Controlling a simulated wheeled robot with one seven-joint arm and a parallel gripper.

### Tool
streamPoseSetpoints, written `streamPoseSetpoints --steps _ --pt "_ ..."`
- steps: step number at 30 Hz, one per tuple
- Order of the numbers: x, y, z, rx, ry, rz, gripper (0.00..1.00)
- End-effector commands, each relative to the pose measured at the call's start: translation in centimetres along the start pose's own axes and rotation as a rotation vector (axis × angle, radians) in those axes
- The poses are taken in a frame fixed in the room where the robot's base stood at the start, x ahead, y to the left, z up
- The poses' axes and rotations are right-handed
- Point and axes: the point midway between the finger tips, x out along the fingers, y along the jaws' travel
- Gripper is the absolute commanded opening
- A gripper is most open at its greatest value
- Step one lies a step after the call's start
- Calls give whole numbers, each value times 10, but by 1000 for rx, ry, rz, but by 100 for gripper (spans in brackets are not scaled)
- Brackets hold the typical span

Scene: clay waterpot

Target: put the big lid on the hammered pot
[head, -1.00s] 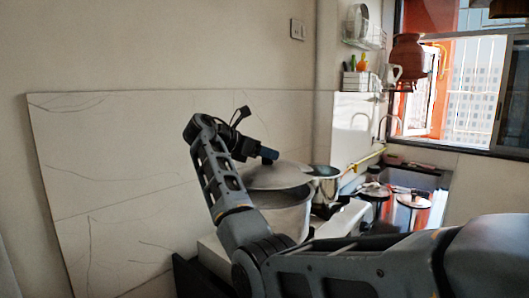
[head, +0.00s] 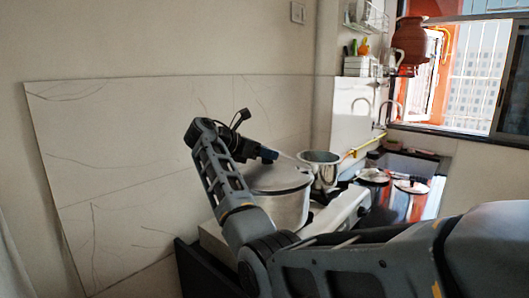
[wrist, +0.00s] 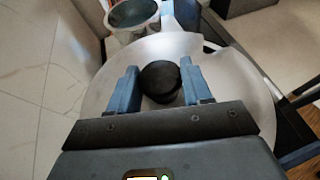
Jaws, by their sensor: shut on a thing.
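The big lid (head: 285,178) is a wide silver disc with a black knob (wrist: 160,82). My gripper (head: 268,156) is shut on the knob; its two blue fingers also show on either side of it in the wrist view (wrist: 160,84). In the head view the lid lies level at the rim of the large silver pot (head: 290,208), with no clear gap between them. The arm hides the pot's left side. A hammered texture is too fine to make out. In the wrist view the lid covers the pot beneath.
A smaller open metal pot (head: 321,172) stands just behind the large pot and shows at the top of the wrist view (wrist: 132,14). Two smaller lids (head: 372,176) (head: 411,187) lie on the dark counter. A marbled panel (head: 110,170) stands along the wall behind.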

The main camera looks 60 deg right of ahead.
Motion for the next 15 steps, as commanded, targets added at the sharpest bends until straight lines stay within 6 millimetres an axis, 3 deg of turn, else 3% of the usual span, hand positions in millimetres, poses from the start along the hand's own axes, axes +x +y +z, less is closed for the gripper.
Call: streamPoseSetpoints --steps 15 --pt "3 0 -6 1 -1 1 0"
